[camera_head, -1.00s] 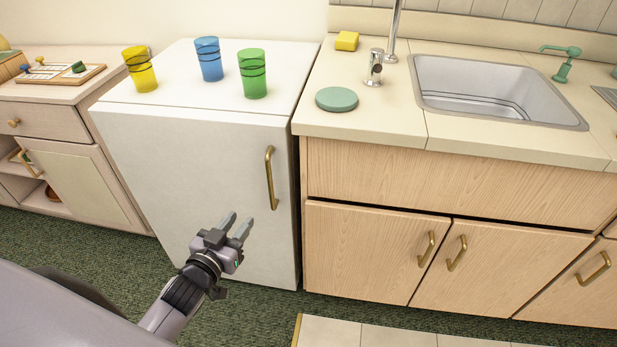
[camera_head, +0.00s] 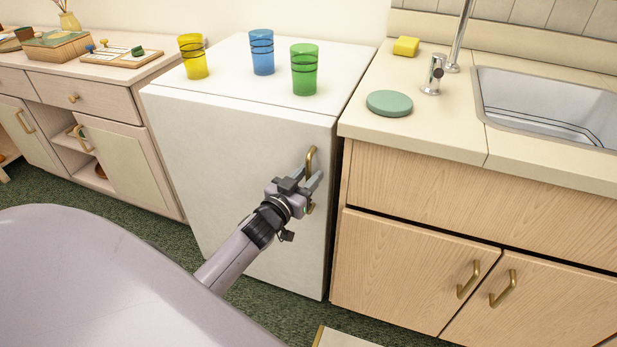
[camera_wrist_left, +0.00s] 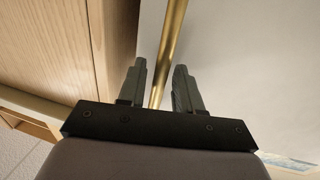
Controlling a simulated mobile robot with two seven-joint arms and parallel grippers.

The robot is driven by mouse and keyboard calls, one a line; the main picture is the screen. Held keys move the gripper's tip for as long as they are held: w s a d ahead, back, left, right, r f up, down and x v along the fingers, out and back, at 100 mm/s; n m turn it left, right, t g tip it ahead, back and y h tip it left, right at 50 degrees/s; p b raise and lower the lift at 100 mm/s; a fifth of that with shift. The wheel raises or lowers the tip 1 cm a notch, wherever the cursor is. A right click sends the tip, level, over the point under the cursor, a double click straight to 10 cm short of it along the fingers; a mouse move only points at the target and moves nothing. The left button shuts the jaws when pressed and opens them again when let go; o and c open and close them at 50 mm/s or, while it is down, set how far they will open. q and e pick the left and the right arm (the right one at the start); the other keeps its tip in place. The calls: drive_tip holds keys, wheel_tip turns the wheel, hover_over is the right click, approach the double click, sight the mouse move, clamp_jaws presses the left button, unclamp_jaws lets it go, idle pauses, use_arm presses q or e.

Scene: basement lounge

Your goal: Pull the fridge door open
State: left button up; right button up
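The small white fridge (camera_head: 230,150) stands between the left cabinet and the sink counter, its door closed. Its upright brass handle (camera_head: 311,158) is near the door's right edge. My left gripper (camera_head: 312,182) is at the handle, covering its middle part. In the left wrist view, the brass handle (camera_wrist_left: 170,50) runs between the two grey fingers of my left gripper (camera_wrist_left: 160,85). The fingers are apart, with a gap visible on the right side of the bar. My right gripper is in neither view.
A yellow cup (camera_head: 193,57), a blue cup (camera_head: 262,53) and a green cup (camera_head: 304,70) stand on the fridge top. The wooden sink cabinet (camera_head: 420,250) is close on the right. Green carpet (camera_head: 130,205) lies in front.

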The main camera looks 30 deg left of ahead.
use_arm(q)
drive_tip(key=shift+w, duration=0.2)
clamp_jaws()
drive_tip(key=shift+s, duration=0.15)
